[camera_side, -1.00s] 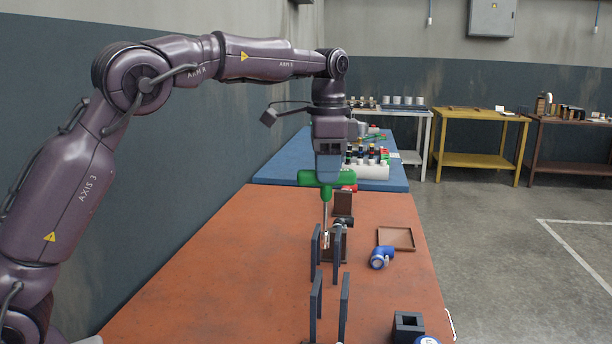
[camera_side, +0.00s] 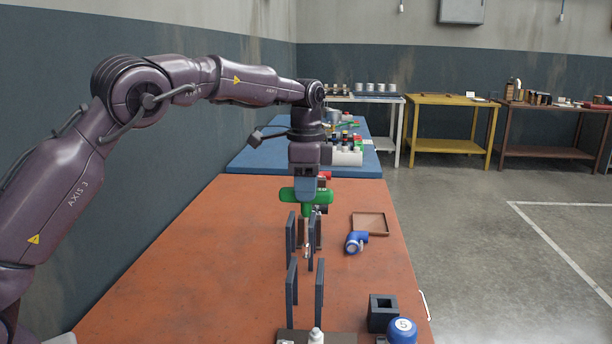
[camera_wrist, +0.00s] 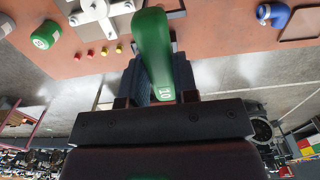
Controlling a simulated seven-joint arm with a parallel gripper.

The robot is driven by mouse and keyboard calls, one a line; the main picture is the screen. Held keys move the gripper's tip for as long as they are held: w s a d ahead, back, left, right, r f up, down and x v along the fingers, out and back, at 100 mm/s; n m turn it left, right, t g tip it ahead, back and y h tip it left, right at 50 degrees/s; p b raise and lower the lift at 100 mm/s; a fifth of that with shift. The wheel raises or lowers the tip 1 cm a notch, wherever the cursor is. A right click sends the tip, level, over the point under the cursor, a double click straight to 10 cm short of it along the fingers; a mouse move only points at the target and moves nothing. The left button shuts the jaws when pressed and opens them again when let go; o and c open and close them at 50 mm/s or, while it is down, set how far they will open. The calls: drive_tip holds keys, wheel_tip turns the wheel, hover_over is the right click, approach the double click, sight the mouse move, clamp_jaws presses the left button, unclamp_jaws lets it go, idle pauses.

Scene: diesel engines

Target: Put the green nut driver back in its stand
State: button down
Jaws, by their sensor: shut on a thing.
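The green nut driver (camera_side: 318,196) has a T-shaped handle and hangs upright with its shaft down. My gripper (camera_side: 306,187) is shut on the handle from above. In the wrist view the handle (camera_wrist: 153,45), marked "10", lies between the fingers (camera_wrist: 160,85). In the side view the shaft runs down among dark upright plates (camera_side: 291,240) on the orange table. Its lower end is partly hidden by them, so I cannot tell whether it touches anything. I cannot tell for sure which piece is the stand; a black block with a square hole (camera_side: 382,313) stands at the front right.
A blue elbow fitting (camera_side: 356,243) and a brown tray (camera_side: 370,223) lie right of the plates. More dark plates (camera_side: 319,290) and a blue ball marked 5 (camera_side: 402,331) are nearer the camera. The table's left part (camera_side: 190,270) is clear.

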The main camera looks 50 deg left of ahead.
sight(306, 214)
drive_tip(key=shift+f, duration=7.6)
drive_tip(key=shift+c, duration=2.2)
unclamp_jaws()
drive_tip(key=shift+r, duration=0.35)
drive_tip(key=shift+r, duration=4.45)
